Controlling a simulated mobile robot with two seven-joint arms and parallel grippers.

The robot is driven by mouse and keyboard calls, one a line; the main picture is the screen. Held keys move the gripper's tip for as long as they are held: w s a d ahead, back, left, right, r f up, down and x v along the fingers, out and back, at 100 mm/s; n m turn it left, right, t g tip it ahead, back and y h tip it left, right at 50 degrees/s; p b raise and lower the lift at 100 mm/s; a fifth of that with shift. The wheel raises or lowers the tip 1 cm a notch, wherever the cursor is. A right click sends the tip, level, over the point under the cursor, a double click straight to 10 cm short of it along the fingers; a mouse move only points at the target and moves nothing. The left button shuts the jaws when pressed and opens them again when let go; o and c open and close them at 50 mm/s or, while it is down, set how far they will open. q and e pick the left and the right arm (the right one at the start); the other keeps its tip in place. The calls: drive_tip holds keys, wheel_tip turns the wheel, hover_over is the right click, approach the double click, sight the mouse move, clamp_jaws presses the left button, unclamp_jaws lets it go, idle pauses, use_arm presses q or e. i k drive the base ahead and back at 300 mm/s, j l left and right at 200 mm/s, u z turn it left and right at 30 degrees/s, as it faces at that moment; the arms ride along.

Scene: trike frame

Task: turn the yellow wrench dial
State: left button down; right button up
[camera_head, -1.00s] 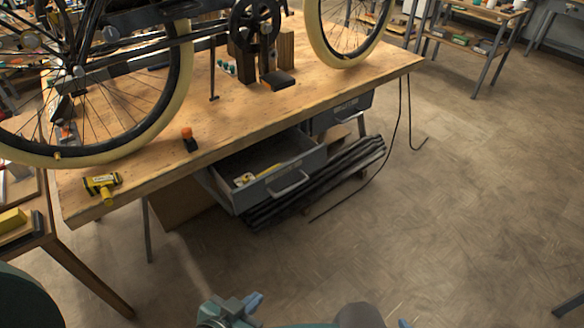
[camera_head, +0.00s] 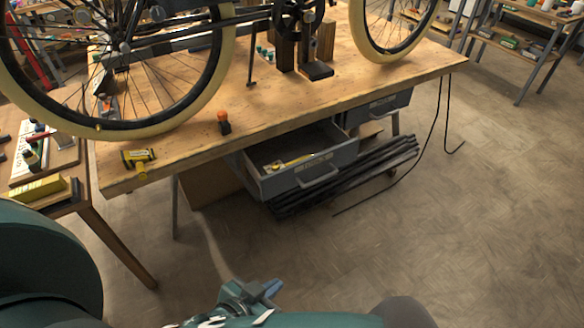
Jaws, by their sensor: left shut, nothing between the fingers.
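A yellow and black tool (camera_head: 137,158) sits at the near left corner of the wooden workbench (camera_head: 300,105), with a yellow knob-like part at the bench edge. A yellow wrench-like tool (camera_head: 288,163) lies in the open grey drawer (camera_head: 318,172) under the bench. I cannot tell which of the two carries the dial. My left gripper (camera_head: 268,290) is low at the bottom of the view, shut and empty, over the floor in front of the bench. It is well apart from both yellow tools. My right gripper is not in view.
A bicycle-like frame with large wheels (camera_head: 215,85) stands on the bench. An orange-topped black item (camera_head: 223,122) stands near the bench's front edge. A side table (camera_head: 78,205) with tools is at left. Dark bars (camera_head: 345,178) lie beneath the drawer.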

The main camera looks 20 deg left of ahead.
sight(275, 167)
drive_tip(key=i+j, duration=0.9)
drive_tip(key=j, duration=0.15)
drive_tip(key=l+z, duration=0.05)
